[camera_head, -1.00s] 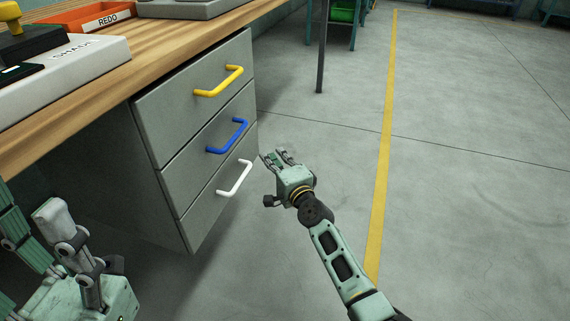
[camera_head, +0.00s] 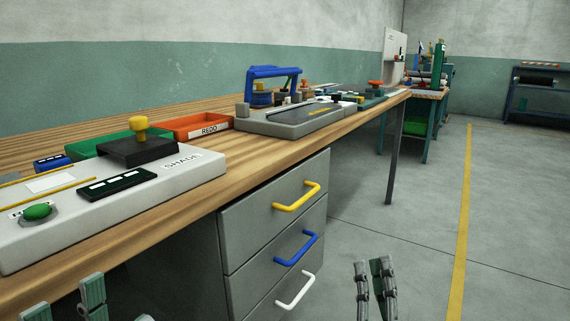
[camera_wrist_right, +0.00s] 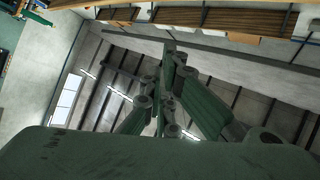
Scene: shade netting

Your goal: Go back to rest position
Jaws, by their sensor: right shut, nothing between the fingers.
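My right gripper (camera_head: 374,283) shows at the bottom edge of the head view, pointing up, its fingers shut and empty. It is over the floor, to the right of the drawer cabinet (camera_head: 236,240) and apart from it. The right wrist view shows the same gripper (camera_wrist_right: 168,55) from behind, with nothing held and the ceiling beyond it. Pale green parts of my left gripper (camera_head: 66,305) show at the bottom left corner of the head view, in front of the workbench. Most of it is cut off, so I cannot tell its jaw state.
The wooden workbench (camera_head: 200,215) runs along the left. It carries a SHADE panel (camera_head: 200,165), an orange REDO tray (camera_head: 195,125) and a blue-handled press (camera_head: 273,80). The yellow, blue and white drawer handles stick out toward me. The floor (camera_head: 420,235) on the right is clear.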

